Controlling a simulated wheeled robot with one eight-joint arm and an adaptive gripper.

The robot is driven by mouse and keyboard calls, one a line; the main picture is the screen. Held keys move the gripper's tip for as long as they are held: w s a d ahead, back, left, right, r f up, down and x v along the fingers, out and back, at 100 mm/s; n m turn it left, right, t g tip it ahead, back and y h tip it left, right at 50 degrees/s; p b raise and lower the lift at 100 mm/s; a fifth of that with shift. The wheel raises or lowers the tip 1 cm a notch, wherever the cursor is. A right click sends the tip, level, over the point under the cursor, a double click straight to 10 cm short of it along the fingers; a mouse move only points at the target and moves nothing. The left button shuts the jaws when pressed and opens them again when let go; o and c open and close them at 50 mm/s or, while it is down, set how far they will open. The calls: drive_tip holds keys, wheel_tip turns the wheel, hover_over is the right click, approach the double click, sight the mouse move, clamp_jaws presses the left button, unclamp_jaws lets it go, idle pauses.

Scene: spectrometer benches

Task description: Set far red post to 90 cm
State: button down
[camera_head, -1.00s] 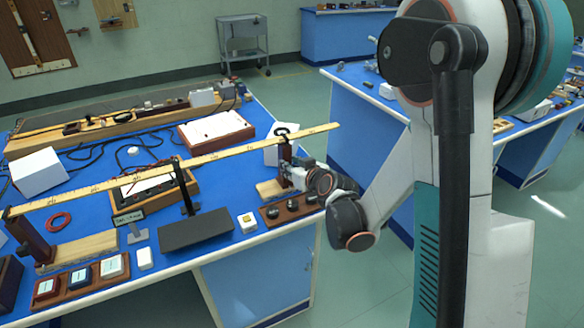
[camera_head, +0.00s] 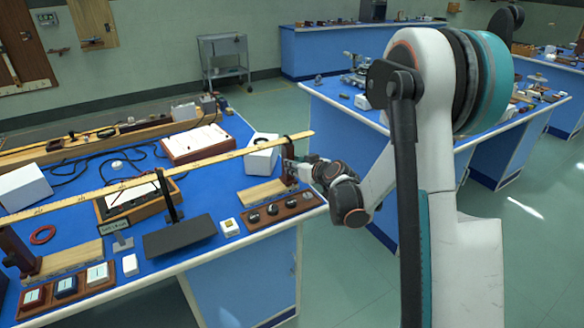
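The far red post (camera_head: 288,160) is a dark red upright at the right end of the long yellow scale stick (camera_head: 150,180), close to the stick's tip. Its pale wooden foot (camera_head: 262,191) lies on the blue bench, stretching left from the post. My gripper (camera_head: 296,170) comes in from the right and appears shut on the post; its fingertips are small and partly hidden. The near red post (camera_head: 18,252) stands at the left end of the stick on another wooden foot (camera_head: 68,259). The stick's markings are too small to read.
A tray with black knobs (camera_head: 288,209) lies in front of the far post. A white box (camera_head: 262,158) stands behind it. A black stand (camera_head: 179,237) rises at mid-stick, beside a small sign (camera_head: 114,226). A second blue bench (camera_head: 345,122) is at the right.

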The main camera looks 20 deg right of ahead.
drive_tip(key=shift+d, duration=0.2)
drive_tip(key=c, duration=1.6)
unclamp_jaws()
drive_tip(key=shift+o, duration=0.8)
drive_tip(key=shift+d, duration=0.15)
drive_tip(key=v, duration=1.2)
